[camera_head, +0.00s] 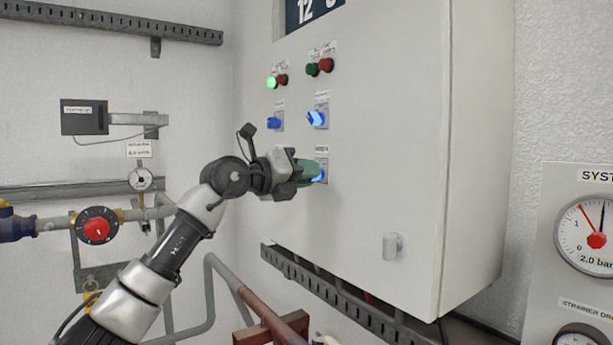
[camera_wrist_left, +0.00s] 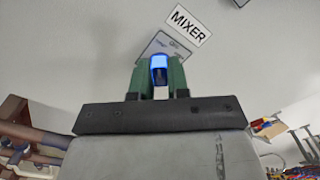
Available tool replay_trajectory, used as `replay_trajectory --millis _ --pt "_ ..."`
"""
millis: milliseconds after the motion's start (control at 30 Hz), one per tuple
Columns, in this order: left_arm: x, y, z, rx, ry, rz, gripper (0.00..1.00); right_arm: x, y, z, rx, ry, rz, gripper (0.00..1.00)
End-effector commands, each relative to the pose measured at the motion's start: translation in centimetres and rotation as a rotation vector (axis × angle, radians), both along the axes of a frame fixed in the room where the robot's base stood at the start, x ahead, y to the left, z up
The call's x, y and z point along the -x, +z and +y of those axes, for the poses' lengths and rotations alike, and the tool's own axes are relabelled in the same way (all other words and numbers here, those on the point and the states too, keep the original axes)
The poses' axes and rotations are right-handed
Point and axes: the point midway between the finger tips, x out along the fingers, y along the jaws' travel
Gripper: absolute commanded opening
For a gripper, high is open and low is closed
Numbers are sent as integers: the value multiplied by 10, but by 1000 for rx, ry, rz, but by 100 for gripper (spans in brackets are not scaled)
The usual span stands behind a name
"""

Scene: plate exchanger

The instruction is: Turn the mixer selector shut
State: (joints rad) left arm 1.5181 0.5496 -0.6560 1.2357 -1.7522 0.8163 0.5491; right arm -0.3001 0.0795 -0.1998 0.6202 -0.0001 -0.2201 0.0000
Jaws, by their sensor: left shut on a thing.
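The mixer selector is a blue lit knob (camera_wrist_left: 159,66) on a grey plate under a "MIXER" label (camera_wrist_left: 190,25) in the left wrist view. In the head view the knob (camera_head: 319,175) is mostly hidden by my gripper, at the lowest selector spot on the white cabinet. My left gripper (camera_wrist_left: 159,77) has its green fingers on both sides of the knob and is shut on it. It also shows in the head view (camera_head: 312,171), reaching in from the left. The knob's exact angle is hard to tell. My right gripper is not in view.
Two other blue selectors, left (camera_head: 274,123) and right (camera_head: 317,119), sit just above on the white cabinet (camera_head: 385,150). Green and red lamps (camera_head: 319,67) are higher up. A slotted cable tray (camera_head: 330,295) runs below. Pipes and a red-knobbed dial (camera_head: 96,229) stand at left.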

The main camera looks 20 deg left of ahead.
Motion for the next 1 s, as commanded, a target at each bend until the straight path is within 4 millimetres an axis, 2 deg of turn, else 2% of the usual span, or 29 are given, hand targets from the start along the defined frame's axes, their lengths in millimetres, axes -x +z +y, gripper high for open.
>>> replay_trajectory --millis 700,733,800,900,1000 --pt "0 0 0 60 1 46 0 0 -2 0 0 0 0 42" --pt "0 0 0 60 1 46 19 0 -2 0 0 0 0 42" --pt "0 0 0 60 1 46 30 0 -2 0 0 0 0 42" --pt "0 0 0 59 1 45 42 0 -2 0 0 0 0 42" --pt "0 0 0 58 1 44 42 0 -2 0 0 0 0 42"
